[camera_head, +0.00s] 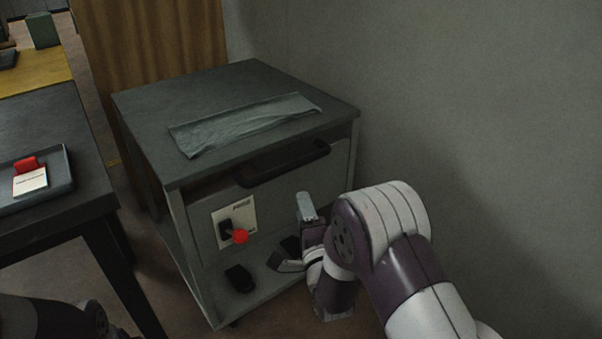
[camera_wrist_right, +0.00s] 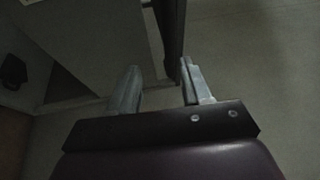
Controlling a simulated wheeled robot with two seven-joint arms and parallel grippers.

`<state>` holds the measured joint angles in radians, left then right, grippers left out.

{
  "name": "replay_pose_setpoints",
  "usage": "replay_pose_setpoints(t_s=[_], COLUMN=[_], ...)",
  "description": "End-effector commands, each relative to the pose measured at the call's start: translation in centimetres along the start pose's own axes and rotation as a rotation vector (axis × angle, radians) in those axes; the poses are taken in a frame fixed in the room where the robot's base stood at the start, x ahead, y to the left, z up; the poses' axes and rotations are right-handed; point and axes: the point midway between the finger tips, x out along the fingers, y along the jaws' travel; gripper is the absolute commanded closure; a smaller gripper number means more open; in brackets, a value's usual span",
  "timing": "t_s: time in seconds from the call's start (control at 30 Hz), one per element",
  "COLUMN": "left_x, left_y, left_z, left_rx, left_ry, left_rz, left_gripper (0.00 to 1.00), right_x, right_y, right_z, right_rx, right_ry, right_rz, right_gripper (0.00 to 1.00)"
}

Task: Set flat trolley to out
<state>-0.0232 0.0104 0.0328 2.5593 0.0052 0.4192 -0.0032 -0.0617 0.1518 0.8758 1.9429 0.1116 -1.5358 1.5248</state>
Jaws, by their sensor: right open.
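The flat trolley (camera_head: 247,82) is a grey cabinet-like cart against the wall, with a black bar handle (camera_head: 283,166) on its upper front. Below the handle, a pale label plate (camera_head: 249,212) carries a dark lever with a red knob (camera_head: 240,236). My right gripper (camera_head: 297,236) is open and empty at the trolley's front, right of the red knob and below the handle. In the right wrist view, its two fingers (camera_wrist_right: 158,74) are apart, with a dark upright edge beyond them. Contact with the trolley cannot be told. My left gripper is out of view.
A grey cloth (camera_head: 245,122) lies on the trolley top. At left, a dark table (camera_head: 45,118) holds a tray (camera_head: 62,186) with a red-and-white item. A bare wall (camera_head: 470,90) stands at right.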

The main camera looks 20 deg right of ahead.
Motion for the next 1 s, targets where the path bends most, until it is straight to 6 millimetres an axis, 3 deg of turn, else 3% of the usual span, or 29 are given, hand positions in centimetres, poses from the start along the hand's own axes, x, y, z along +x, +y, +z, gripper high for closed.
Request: replay_pose_setpoints(t_s=[0.17, 0.6, 0.77, 1.0], left_x=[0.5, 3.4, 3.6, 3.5], left_y=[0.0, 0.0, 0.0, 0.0], left_z=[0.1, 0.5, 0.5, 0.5], left_rx=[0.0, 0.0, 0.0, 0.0], left_ry=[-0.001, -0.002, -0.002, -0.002], left_rz=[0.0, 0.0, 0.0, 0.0], left_gripper=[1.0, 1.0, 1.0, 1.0], right_x=[1.0, 11.0, 12.4, 12.6], right_y=[-0.9, -1.2, -1.5, -1.6], right_z=[-0.1, -0.1, -0.1, -0.1], right_rx=[0.108, 0.104, 0.103, 0.103], right_ry=[0.0, 0.0, 0.0, -0.001], right_rz=[-0.052, -0.049, -0.047, -0.046], right_gripper=[0.52, 0.52, 0.52, 0.52])
